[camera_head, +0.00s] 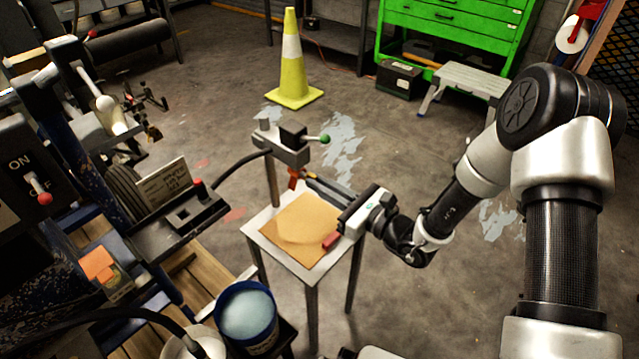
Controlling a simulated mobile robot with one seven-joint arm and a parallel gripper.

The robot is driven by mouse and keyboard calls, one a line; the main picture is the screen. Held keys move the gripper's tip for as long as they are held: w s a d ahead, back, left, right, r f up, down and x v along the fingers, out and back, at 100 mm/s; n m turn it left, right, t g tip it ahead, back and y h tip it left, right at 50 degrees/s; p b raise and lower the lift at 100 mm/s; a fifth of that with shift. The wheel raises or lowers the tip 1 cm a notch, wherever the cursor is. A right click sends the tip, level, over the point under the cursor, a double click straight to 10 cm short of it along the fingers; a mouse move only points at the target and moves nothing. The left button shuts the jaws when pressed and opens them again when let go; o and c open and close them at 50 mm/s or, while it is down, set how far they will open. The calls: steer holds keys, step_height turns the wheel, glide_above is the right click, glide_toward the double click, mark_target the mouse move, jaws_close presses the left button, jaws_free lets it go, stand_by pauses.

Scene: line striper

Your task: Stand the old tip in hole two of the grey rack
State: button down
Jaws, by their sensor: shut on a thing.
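My gripper (305,182) reaches left over the back edge of the small table, its dark fingers shut on a small orange-red thing (294,177), which looks like the old tip. That thing is close to the metal post under the clamp head with the green-knobbed lever (292,146); I cannot tell whether they touch. A small red piece (331,241) is at the table's right side, below my gripper's body. A dark grey holder (188,217) with a square opening and a card stands at left. I cannot tell whether it is the grey rack, and no numbered holes are readable.
The small table (307,284) carries a tan sheet (300,222). A blue bucket (247,314) stands at the front, and machinery with a black hose crowds the left. A yellow cone (292,70) and a step stool (466,84) stand behind. Floor right of the table is clear.

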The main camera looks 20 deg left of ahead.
steer(key=shift+d, duration=0.15)
steer(key=shift+v, duration=2.2)
steer(key=w+d+r+m+t+h, duration=0.1)
steer(key=w+d+r+t, duration=0.15)
steer(key=d, duration=0.85)
steer(key=w+d+r+m+t+h, duration=0.1)
steer(key=d+r+m, duration=0.15)
steer(key=d, duration=0.85)
steer(key=w+d+r+m+t+h, duration=0.1)
steer(key=w+d+r+t, duration=0.15)
steer(key=d, duration=0.85)
step_height(320, 180, up, 17)
steer(key=m+t+h+p, duration=0.4)
steer(key=h+p, duration=0.2)
steer(key=p, duration=1.7)
steer(key=shift+s+m+t, duration=0.3)
steer(key=shift+m+t, duration=0.05)
steer(key=shift+t, duration=0.05)
steer(key=shift+f, duration=0.1)
